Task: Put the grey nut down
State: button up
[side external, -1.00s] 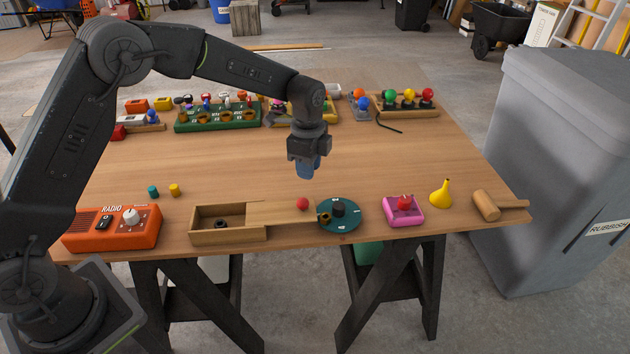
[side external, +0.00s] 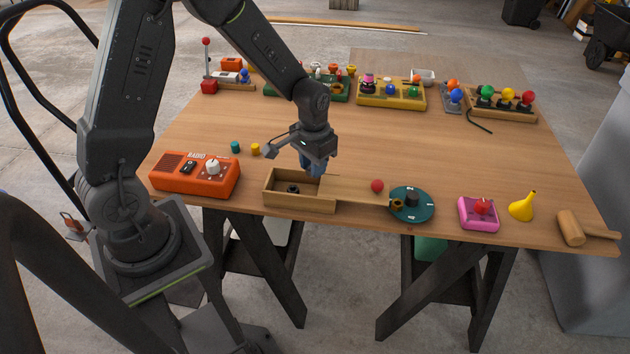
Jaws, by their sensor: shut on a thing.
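My gripper (side external: 316,172) points down, its blue fingertips close together at the back right of the open wooden box (side external: 300,207). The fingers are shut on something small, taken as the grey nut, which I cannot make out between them. The tips overlap the box's back rim in the picture; I cannot tell their exact height. A dark ring-shaped piece (side external: 292,188) lies inside the box at the left. The box's wooden lid (side external: 350,189) extends to the right.
An orange radio (side external: 195,176) stands left of the box. A red ball (side external: 377,186), a green disc (side external: 425,206) and a pink box (side external: 478,214) are to the right. Green and yellow cylinders are behind the radio. The table's middle is clear.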

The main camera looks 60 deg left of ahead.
aim_at(307, 169)
jog(key=s+a+r+n, duration=0.1)
jog(key=s+a+n, duration=0.1)
jog(key=n, duration=0.5)
jog(key=s+a+r+n, duration=0.1)
jog(key=s+a+n, duration=0.1)
jog(key=a+n, duration=0.2)
jog(key=s+a+r+n, duration=0.1)
jog(key=s+a+n, duration=0.1)
jog(key=n, duration=0.8)
jog(key=shift+s+a+r+n, duration=0.2)
jog(key=shift+a+r+n, duration=0.15)
jog(key=shift+a, duration=0.15)
jog(key=w+d+f+n, duration=0.1)
jog(key=d+f, duration=0.1)
jog(key=d, duration=0.1)
jog(key=w+d+f+n, duration=0.1)
jog(key=w+d+f, duration=0.1)
jog(key=w+d+f+n, duration=0.1)
jog(key=d+f+n, duration=0.1)
jog(key=d, duration=0.1)
jog(key=shift+w+d+f, duration=0.2)
jog(key=shift+w+d, duration=0.1)
jog(key=shift+w, duration=0.1)
jog(key=shift+d+f, duration=0.1)
jog(key=shift+f, duration=1.95)
jog(key=shift+f, duration=0.1)
